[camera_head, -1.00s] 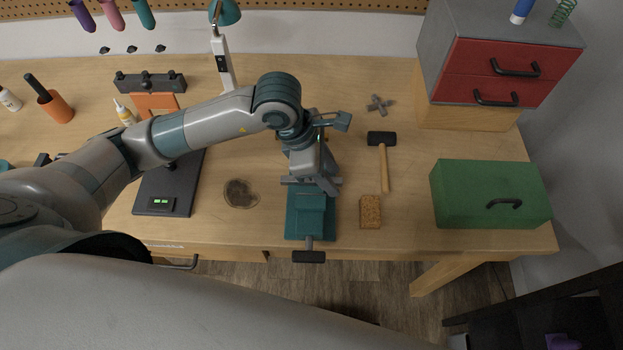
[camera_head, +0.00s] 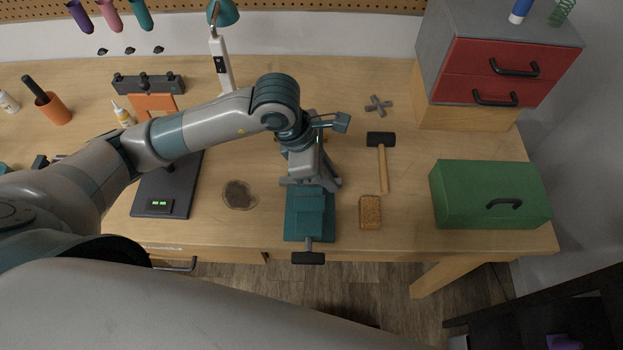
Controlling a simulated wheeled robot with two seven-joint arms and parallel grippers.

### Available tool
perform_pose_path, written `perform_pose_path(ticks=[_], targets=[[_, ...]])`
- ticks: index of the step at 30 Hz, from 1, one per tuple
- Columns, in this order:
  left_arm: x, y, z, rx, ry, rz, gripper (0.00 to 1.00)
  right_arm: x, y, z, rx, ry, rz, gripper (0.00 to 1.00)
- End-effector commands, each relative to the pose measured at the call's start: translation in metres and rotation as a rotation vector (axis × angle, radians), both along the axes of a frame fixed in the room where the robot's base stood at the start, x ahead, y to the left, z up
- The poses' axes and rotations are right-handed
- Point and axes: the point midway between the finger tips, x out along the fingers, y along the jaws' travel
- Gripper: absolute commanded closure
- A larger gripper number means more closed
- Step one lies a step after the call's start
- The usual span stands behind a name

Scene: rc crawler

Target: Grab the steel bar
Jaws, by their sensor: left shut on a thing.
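My left gripper (camera_head: 314,178) points down over the back of the teal vise (camera_head: 309,214) at the table's front edge. It is shut on a grey metal piece, which looks like the steel bar (camera_head: 288,182), at the vise's jaws. Only a short end of the bar shows to the left of the gripper. The gripper and wrist hide the rest, and I cannot tell whether the vise also grips it. The vise's dark handle (camera_head: 308,258) hangs over the front edge. My right gripper is not in view.
A sponge-like brown block (camera_head: 370,212) and a hammer (camera_head: 382,160) lie right of the vise. A green toolbox (camera_head: 465,205) stands farther right. A brown-stained disc (camera_head: 239,195) and a dark scale (camera_head: 170,190) lie to the left. A lamp (camera_head: 222,65) stands behind.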

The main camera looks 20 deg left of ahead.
Motion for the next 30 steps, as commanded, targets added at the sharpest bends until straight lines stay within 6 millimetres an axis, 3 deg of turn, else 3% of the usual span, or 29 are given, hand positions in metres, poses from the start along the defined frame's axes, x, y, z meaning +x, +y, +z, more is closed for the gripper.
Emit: perform_pose_path(ticks=[15,17,24,30], targets=[[0.000,0.000,0.009,0.000,0.001,0.001,1.00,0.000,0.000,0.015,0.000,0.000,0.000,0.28],[0.002,-0.001,0.010,-0.003,-0.005,-0.001,1.00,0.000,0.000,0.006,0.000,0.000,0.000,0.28],[0.001,-0.001,0.045,-0.002,-0.009,-0.003,1.00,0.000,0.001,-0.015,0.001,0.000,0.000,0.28],[-0.002,-0.043,0.068,-0.004,-0.006,-0.007,1.00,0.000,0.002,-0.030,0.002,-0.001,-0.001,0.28]])
